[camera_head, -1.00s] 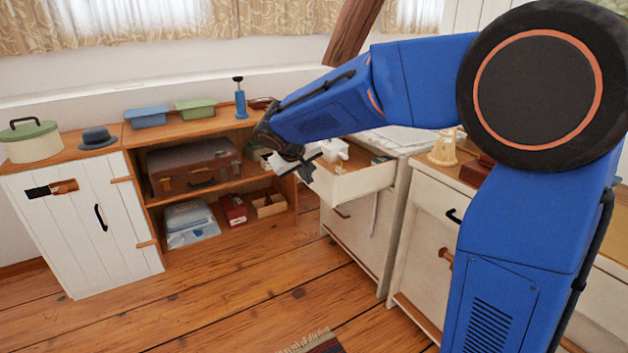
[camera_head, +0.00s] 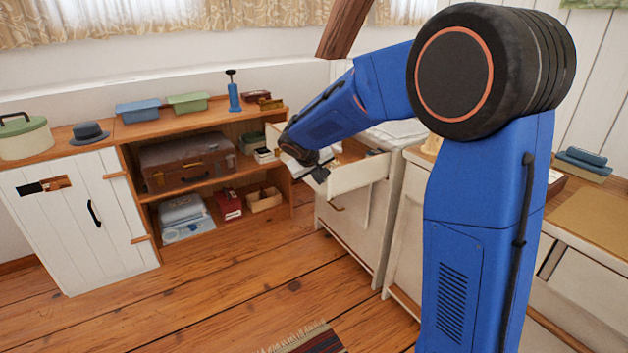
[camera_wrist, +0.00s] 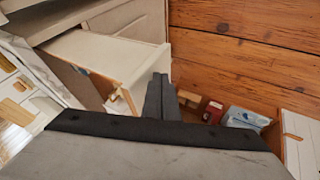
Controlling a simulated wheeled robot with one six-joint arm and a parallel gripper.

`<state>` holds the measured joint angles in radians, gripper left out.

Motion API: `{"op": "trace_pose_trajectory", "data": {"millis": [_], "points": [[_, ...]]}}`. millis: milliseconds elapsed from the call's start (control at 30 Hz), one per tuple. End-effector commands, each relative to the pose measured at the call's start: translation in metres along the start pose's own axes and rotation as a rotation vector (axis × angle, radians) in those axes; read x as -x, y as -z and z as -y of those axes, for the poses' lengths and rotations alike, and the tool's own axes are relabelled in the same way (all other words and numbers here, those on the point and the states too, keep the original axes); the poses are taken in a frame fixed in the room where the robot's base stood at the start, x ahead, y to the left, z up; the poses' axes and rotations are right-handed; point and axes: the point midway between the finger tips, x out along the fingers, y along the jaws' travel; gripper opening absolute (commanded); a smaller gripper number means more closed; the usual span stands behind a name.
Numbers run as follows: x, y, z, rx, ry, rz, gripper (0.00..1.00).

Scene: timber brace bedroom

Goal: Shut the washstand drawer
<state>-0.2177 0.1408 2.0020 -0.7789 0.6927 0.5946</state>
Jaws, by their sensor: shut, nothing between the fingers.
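The washstand (camera_head: 345,235) is a white cabinet with its top drawer (camera_head: 358,181) pulled out toward the left. Small items show inside the drawer. My gripper (camera_head: 320,174) is shut and empty. In the head view it overlaps the drawer's outer left end; I cannot tell whether it touches. In the wrist view the shut fingers (camera_wrist: 160,95) point toward the pale drawer panel (camera_wrist: 105,58), close to its outer end. My forearm hides part of the drawer and the washstand top.
An open wooden shelf unit (camera_head: 205,125) with a brown suitcase (camera_head: 188,165) stands left of the drawer. A white cupboard (camera_head: 75,215) is farther left. More white cabinets (camera_head: 400,245) are at right. The plank floor (camera_head: 215,300) is mostly clear, with a rug edge (camera_head: 305,340) at the bottom.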

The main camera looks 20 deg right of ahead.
Motion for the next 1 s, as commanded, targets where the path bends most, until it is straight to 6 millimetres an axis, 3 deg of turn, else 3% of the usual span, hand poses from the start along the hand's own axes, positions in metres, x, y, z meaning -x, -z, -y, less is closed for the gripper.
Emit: {"op": "trace_pose_trajectory", "data": {"millis": [367,567,1000], "points": [[-0.001,0.000,-0.001,0.000,0.000,0.000,0.00],[-0.006,0.000,-0.011,-0.002,0.000,0.001,0.00],[-0.041,-0.001,-0.077,-0.004,-0.001,0.002,0.00]]}}
